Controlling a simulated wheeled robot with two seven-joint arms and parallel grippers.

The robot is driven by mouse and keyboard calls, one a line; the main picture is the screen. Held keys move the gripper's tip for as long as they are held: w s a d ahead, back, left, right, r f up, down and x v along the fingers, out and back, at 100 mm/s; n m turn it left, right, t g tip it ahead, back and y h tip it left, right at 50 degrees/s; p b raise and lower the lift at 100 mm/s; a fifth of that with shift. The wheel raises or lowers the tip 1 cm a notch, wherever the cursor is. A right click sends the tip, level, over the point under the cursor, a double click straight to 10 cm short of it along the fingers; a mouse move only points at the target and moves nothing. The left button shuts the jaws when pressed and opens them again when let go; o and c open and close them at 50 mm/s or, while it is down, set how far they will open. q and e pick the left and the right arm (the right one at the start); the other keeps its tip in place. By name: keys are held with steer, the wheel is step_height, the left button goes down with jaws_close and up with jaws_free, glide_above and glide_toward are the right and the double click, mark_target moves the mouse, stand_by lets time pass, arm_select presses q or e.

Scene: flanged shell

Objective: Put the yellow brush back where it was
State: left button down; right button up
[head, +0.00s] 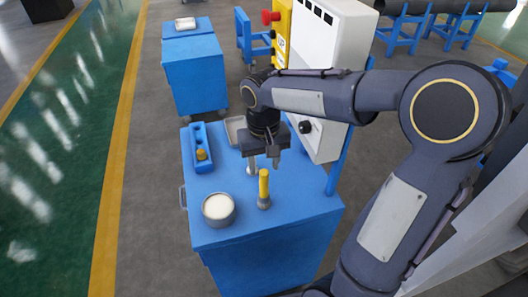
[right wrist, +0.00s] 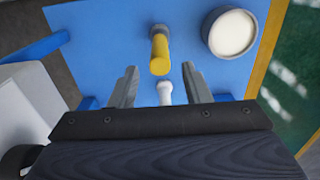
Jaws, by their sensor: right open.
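The yellow brush (head: 264,186) stands upright on the blue cabinet top (head: 236,184), yellow handle up and grey end down. It also shows in the right wrist view (right wrist: 160,55), just beyond the fingertips and apart from them. My right gripper (head: 264,163) is open above the cabinet top, behind the brush. In the right wrist view its spread fingers (right wrist: 160,84) have a small white upright piece (right wrist: 165,93) between them in the picture; I cannot tell whether they touch it. My left gripper is out of view.
A round grey tub (head: 219,209) with white contents stands left of the brush. A pale tray (head: 235,130) is partly hidden behind my gripper. A white panel box (head: 330,70) rises behind right.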

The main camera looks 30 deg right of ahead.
step_height(320, 180, up, 4)
steer(key=shift+f, duration=0.2)
steer(key=shift+s+r, duration=0.25)
steer(key=s+a+f+t+y, duration=0.1)
steer(key=s+a+t+y, duration=0.1)
steer(key=s, duration=0.6)
steer(key=s+a+f+n+t+y, duration=0.1)
steer(key=s+a+t, duration=0.1)
steer(key=s, duration=0.6)
steer(key=shift+s+f+t+y, duration=0.2)
steer(key=shift+t+y, duration=0.2)
steer(key=shift+t, duration=0.4)
